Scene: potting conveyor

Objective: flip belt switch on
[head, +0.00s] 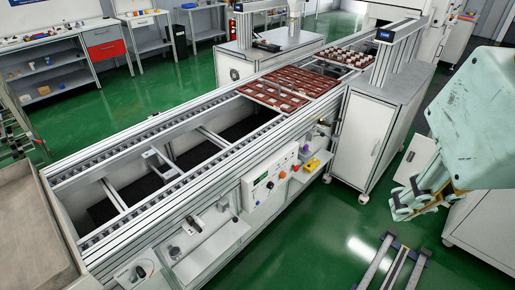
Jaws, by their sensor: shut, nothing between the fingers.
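A white control panel (268,186) is on the front side of the conveyor (200,145), around the middle of the head view. It carries small dark knobs or switches, a green patch and an orange-red part. Which of them is the belt switch, and its position, are too small to tell. My gripper (402,207) is at the right of the view, pale green and worn, with its fingers shut and empty. It is well to the right of the panel and apart from it.
Brown trays (290,88) lie on the conveyor's far part, with a tray of small pots (346,58) beyond. A grey cabinet (362,140) stands between panel and gripper. A yellow item (312,165) sits right of the panel. Green floor (335,220) is open in front.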

